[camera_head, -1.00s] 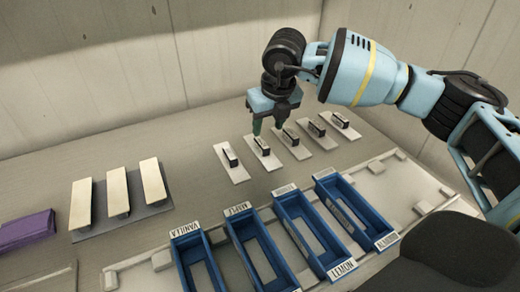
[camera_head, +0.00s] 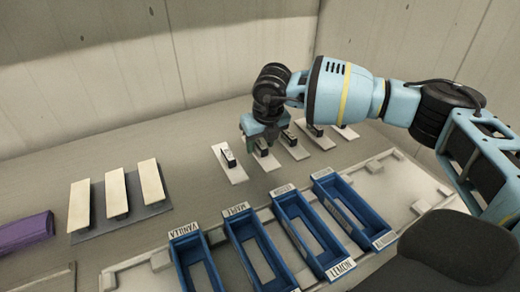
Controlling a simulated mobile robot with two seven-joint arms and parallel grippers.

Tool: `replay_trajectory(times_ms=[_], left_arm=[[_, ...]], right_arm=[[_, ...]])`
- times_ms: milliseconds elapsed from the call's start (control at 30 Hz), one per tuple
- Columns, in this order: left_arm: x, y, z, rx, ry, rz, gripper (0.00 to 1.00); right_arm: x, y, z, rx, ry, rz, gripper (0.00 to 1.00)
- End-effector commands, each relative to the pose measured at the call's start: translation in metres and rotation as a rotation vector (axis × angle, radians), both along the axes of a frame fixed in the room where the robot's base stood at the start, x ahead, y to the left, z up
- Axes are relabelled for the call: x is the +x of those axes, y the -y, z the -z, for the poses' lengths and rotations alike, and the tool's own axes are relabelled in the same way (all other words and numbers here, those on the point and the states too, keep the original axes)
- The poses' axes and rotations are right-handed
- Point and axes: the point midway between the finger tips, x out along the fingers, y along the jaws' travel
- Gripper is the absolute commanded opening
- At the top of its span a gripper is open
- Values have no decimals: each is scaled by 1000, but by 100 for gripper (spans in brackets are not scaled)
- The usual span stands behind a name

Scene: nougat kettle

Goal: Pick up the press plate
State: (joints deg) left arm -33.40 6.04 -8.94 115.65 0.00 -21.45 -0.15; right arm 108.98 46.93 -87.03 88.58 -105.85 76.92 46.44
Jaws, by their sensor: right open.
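Several white press plates with upright dark handles lie in a row on the grey table. The leftmost press plate (camera_head: 236,174) is fully in view. The second press plate (camera_head: 267,164) lies under my right gripper (camera_head: 262,146), whose fingers are open and low around or just beside its dark handle; I cannot tell which. The third press plate (camera_head: 297,151) is just right of the gripper. The two plates farther right, including the rightmost press plate (camera_head: 347,133), are partly hidden by my right arm. My left gripper is not in view.
Several blue open moulds with labels, such as the lemon mould (camera_head: 341,268), stand on a pale tray (camera_head: 408,180) in front. Pale bars on a dark grey base (camera_head: 150,212) and a purple object (camera_head: 25,235) are at left. A wall stands behind.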

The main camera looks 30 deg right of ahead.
Motion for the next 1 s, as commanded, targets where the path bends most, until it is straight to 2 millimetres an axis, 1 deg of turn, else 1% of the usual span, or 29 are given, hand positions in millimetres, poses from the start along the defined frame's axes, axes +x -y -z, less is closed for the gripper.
replay_trajectory(times_ms=[33, 300, 367, 400, 633, 733, 867, 1000], left_arm=[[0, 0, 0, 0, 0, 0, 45], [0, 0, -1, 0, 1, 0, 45], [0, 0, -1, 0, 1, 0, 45], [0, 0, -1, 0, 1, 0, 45], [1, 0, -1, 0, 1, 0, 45], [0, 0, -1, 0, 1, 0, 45], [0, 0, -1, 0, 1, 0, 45], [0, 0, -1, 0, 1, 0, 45]], right_arm=[[0, 0, 0, 0, 0, 0, 45], [0, 0, 0, 0, 0, 0, 10], [0, 0, 0, 0, 0, 0, 2], [0, 0, 0, 0, 0, 0, 0], [0, 0, -1, 1, 1, 0, 0], [0, 0, -7, 1, 2, 0, 0], [1, -1, -25, 2, 4, -1, 0], [1, -1, -52, 1, 4, 0, 0]])
